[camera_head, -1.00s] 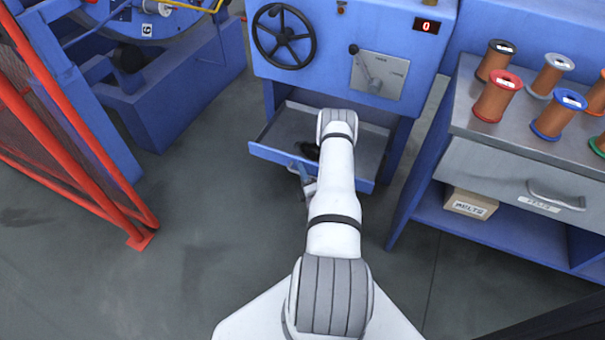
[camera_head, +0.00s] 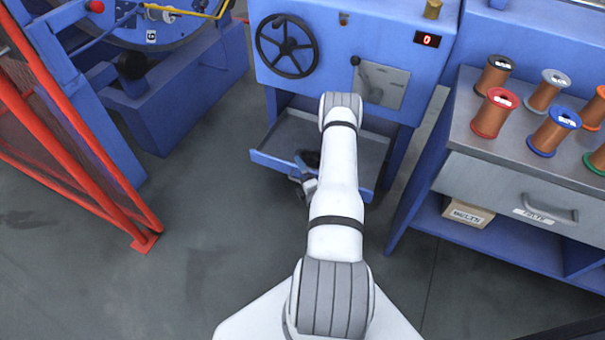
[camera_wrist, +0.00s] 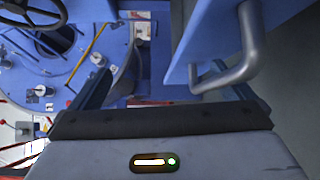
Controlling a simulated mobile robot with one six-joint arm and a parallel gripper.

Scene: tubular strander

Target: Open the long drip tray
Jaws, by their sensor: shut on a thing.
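The long drip tray (camera_head: 268,159) is a shallow tray with a blue rim and a grey inside, low under the blue machine. It stands partly pulled out towards me. My gripper (camera_head: 303,180) is at the tray's front edge, left of its middle, shut on the tray's handle. The wrist view shows a grey bar handle (camera_wrist: 251,45) on a blue panel, with my fingers near its lower end. My arm hides the middle of the tray and most of the handle in the head view.
The blue machine (camera_head: 385,25) has a black handwheel (camera_head: 287,46) and a lever plate above the tray. A bench (camera_head: 470,175) with several spools and a drawer stands to the right. A red mesh fence (camera_head: 90,150) stands left. The grey floor before the tray is clear.

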